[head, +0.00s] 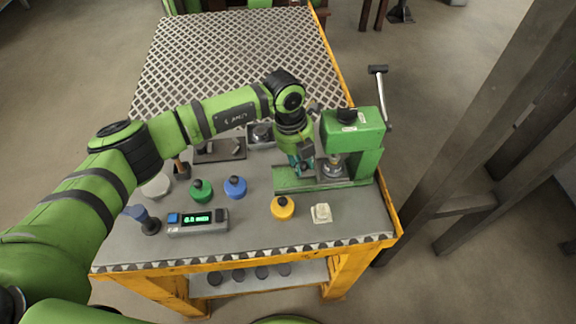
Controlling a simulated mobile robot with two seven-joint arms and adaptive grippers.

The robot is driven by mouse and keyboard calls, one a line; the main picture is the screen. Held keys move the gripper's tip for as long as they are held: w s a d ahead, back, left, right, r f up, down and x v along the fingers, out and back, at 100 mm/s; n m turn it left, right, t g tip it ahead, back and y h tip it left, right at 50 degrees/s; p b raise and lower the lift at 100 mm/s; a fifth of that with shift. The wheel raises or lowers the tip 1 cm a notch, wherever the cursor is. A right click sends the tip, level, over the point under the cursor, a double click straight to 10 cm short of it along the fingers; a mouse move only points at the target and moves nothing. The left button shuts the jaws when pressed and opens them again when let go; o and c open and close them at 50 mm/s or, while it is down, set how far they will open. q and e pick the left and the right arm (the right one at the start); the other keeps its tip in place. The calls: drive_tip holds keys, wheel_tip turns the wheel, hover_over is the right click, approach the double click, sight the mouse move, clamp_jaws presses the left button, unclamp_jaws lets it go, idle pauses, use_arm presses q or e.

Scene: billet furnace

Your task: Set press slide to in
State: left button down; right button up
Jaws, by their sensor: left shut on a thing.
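The green press (362,150) stands at the right end of the workbench, with a lever on its right side. Its low green base (290,184) reaches out to the left. The press slide (327,181) is a grey plate on this base, with a round metal piece above it under the press head. My left gripper (303,166) points down at the slide's left end and is shut there on what looks like the slide's handle. The fingers and my wrist hide the grip itself. My right gripper is not in view.
Yellow (283,208), blue (235,187) and green (201,191) capped weights stand on the bench. A scale with a green display (197,220) and a small cream block (321,213) lie near the front edge. A dark steel post stands right of the bench.

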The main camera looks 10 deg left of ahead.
use_arm(q)
drive_tip(key=shift+d+r, duration=0.1)
drive_tip(key=shift+d, duration=0.1)
drive_tip(key=c, duration=1.3)
unclamp_jaws()
drive_tip(key=shift+o, duration=1.4)
drive_tip(key=shift+d, duration=0.1)
wheel_tip(320, 180, up, 12)
drive_tip(key=a, duration=0.2)
drive_tip(key=shift+a, duration=0.15)
drive_tip(key=shift+f, duration=0.2)
